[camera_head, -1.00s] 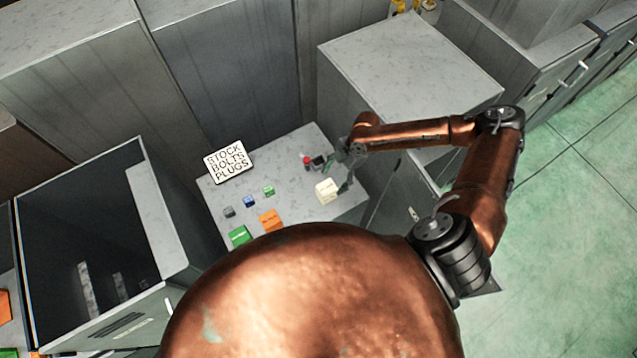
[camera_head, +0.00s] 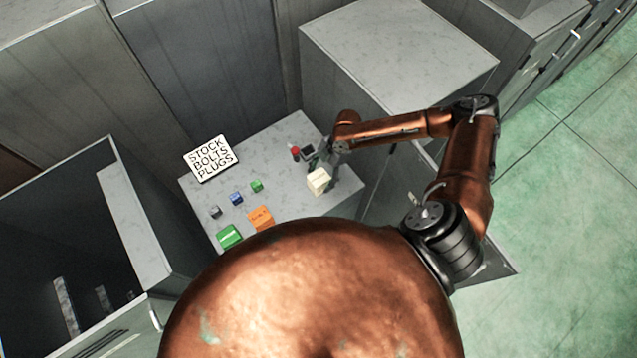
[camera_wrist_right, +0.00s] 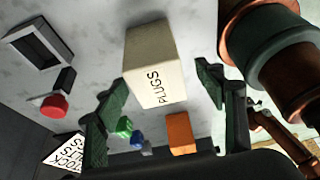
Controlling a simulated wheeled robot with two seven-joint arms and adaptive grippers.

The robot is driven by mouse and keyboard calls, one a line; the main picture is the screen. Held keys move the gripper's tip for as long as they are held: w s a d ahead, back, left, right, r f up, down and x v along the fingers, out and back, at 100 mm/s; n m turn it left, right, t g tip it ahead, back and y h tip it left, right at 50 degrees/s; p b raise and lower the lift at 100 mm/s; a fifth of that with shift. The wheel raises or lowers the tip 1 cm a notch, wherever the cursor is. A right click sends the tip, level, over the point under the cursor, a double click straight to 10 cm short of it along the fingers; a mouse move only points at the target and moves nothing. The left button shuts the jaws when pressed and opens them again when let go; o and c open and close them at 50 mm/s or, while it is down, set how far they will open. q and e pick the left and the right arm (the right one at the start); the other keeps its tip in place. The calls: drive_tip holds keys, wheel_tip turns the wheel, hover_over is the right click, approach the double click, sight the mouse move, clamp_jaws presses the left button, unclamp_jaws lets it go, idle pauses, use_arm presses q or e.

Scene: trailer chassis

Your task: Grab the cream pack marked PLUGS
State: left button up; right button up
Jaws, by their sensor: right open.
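The cream pack (camera_head: 318,182) stands near the right side of the small grey table (camera_head: 285,140). In the right wrist view the cream pack (camera_wrist_right: 153,65) shows the word PLUGS on its near face. My right gripper (camera_head: 324,166) is at the pack. In the wrist view my right gripper (camera_wrist_right: 157,88) is open, with one dark finger on each side of the pack and gaps showing between. My left gripper is not in view.
A sign (camera_head: 210,159) reading STOCK BOLTS PLUGS stands at the table's back left. An orange pack (camera_head: 261,217), a green pack (camera_head: 229,236) and several small cubes (camera_head: 237,198) lie left of the cream pack. A red button (camera_head: 295,152) sits behind it.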

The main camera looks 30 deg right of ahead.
sight(311, 192)
drive_tip(key=p+x, duration=0.1)
drive_tip(key=x, duration=0.5)
drive_tip(key=shift+w+a+r, duration=0.1)
drive_tip(key=shift+w+a, duration=0.05)
drive_tip(key=shift+c, duration=0.2)
drive_tip(key=c, duration=1.4)
